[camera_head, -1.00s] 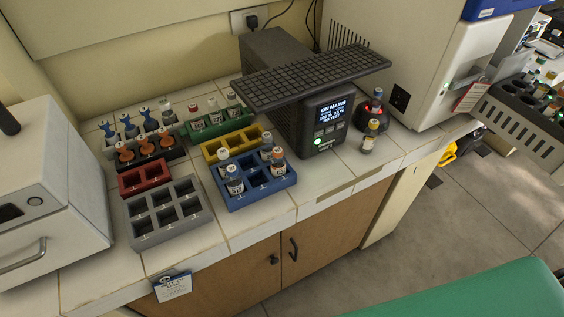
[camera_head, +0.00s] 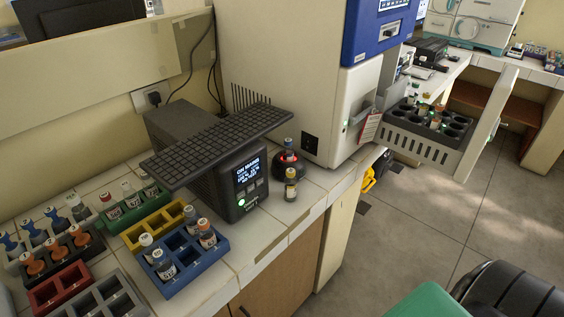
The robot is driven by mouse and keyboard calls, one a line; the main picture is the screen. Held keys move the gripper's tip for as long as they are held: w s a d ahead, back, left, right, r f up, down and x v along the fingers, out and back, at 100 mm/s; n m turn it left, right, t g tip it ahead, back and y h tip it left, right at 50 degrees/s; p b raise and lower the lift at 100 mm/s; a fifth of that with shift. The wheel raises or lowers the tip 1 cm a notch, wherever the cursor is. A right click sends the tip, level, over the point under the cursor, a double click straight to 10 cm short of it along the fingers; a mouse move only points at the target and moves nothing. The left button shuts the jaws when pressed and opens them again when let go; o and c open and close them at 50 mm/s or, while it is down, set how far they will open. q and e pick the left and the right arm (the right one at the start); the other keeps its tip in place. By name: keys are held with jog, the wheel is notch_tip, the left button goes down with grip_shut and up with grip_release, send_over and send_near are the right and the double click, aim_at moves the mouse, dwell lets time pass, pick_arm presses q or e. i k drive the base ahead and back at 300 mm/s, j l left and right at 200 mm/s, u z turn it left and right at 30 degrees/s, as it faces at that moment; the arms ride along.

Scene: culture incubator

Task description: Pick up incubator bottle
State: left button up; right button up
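The white incubator-like cabinet (camera_head: 290,75) with a blue panel stands on the bench. Its open door side has a grey perforated rack (camera_head: 405,137) sticking out at the right, with several small bottles (camera_head: 436,118) in its dark round holes. I cannot tell which bottle the task means. Neither of my grippers is in view.
A blue rack (camera_head: 182,287) with several bottles, a yellow rack (camera_head: 138,236), a red rack (camera_head: 48,296) and a grey rack (camera_head: 128,302) crowd the bench at left. A black display unit (camera_head: 228,190) stands mid-bench. Floor (camera_head: 410,225) is open at right; a green surface (camera_head: 425,303) is at the bottom.

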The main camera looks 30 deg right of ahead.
aim_at(288, 150)
jog(key=k+l+z, duration=0.15)
jog(key=l+z, duration=0.35)
jog(key=l, duration=0.4)
jog(key=l+z, duration=0.45)
jog(key=l, duration=0.45)
